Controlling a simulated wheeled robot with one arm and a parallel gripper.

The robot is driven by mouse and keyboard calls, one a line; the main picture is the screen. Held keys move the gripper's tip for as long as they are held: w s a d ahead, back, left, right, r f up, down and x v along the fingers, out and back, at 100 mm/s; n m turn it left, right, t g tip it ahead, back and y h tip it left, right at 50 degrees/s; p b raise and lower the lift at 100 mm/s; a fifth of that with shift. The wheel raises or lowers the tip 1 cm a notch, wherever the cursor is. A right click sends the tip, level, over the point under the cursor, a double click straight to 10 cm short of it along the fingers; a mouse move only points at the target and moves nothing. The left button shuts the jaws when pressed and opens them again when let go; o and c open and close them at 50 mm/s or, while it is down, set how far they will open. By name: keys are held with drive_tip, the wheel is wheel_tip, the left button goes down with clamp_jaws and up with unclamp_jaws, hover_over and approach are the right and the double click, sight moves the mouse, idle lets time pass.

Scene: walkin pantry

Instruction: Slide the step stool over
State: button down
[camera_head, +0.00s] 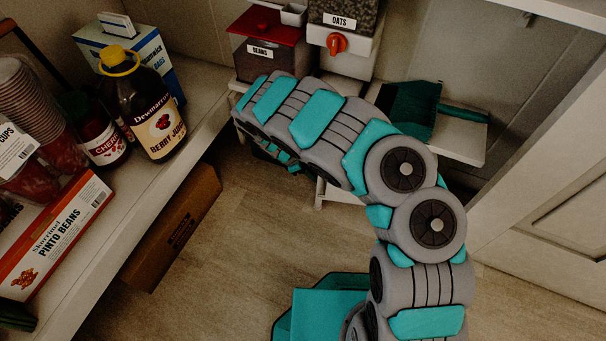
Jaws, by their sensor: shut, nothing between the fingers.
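A low white piece that looks like the step stool (462,146) stands against the back wall, mostly behind my arm. Its right part and a pale leg or lower edge below the arm show; the rest is hidden. My arm reaches from the lower right to the upper left across it. My gripper (283,158) is only partly seen, low under the arm's far end, near the stool's left side. It is shut and empty. Whether it touches the stool cannot be told.
A teal dustpan-like item (412,108) lies on the white surface. Left shelf (130,222) holds a berry juice jug (150,115), cups and a pinto beans box (60,238). A cardboard box (172,230) sits below. A white door (550,190) is right. Central floor is clear.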

drive_tip(key=shift+d, duration=0.25)
drive_tip(key=d+p, duration=0.1)
drive_tip(key=d, duration=0.3)
drive_tip(key=shift+w, duration=0.2)
drive_tip(key=a, duration=0.1)
drive_tip(key=a+p, duration=0.1)
drive_tip(key=a, duration=0.2)
drive_tip(key=shift+s+r, duration=0.1)
drive_tip(key=shift+s, duration=0.15)
drive_tip(key=p+v, duration=0.2)
drive_tip(key=v, duration=0.7)
drive_tip(key=shift+a+r, duration=0.25)
drive_tip(key=shift+r, duration=0.1)
drive_tip(key=shift+s, duration=0.1)
